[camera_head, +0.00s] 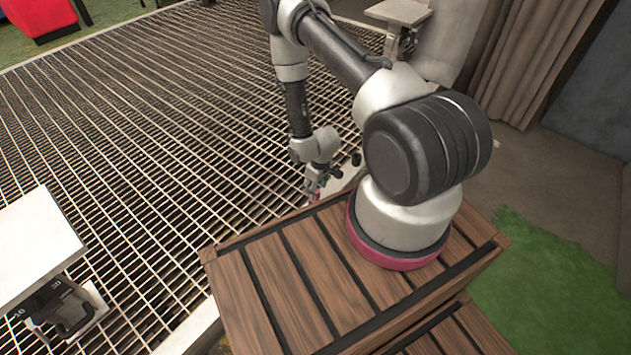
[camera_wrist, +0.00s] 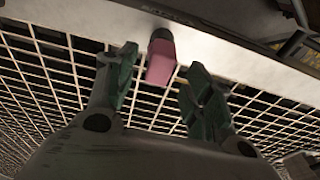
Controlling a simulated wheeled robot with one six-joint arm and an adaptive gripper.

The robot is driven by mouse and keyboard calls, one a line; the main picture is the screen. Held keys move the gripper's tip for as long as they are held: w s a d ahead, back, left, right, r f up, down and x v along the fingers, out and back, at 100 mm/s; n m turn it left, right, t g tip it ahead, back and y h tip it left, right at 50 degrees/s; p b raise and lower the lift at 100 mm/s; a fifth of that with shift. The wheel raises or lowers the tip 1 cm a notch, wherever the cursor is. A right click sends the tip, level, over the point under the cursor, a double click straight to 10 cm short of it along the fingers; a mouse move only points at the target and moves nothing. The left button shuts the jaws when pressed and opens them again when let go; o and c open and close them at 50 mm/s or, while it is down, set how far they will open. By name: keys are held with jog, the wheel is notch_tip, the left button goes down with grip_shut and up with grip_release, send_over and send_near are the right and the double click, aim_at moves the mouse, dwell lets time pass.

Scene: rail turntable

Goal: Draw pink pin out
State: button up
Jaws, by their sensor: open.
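The pink pin (camera_wrist: 161,65) shows in the wrist view as a short pink block with a dark round collar at its far end, beside a pale beam. My gripper (camera_wrist: 162,60) is open, with one green finger on each side of the pin. Gaps show between the pin and both fingers, so it is not gripped. In the head view my gripper (camera_head: 314,187) hangs low beyond the wooden deck. A small pink patch (camera_head: 315,197) shows at its fingers, partly hidden. Whether the pin lies at the fingers' depth I cannot tell.
A slatted wooden deck (camera_head: 290,285) carries my arm's base. Metal grating (camera_head: 150,130) spreads left and beyond. The pale beam (camera_wrist: 225,55) crosses the wrist view's top. A white panel (camera_head: 35,245) with a dark handle stands at left. A pale stand (camera_head: 400,12) is at the back.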

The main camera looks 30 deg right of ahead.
jog(key=shift+w+a+f, duration=0.1)
jog(key=shift+w+f, duration=0.05)
jog(key=shift+f, duration=0.9)
jog(key=shift+w+f, duration=0.1)
jog(key=shift+f, duration=0.9)
grip_shut()
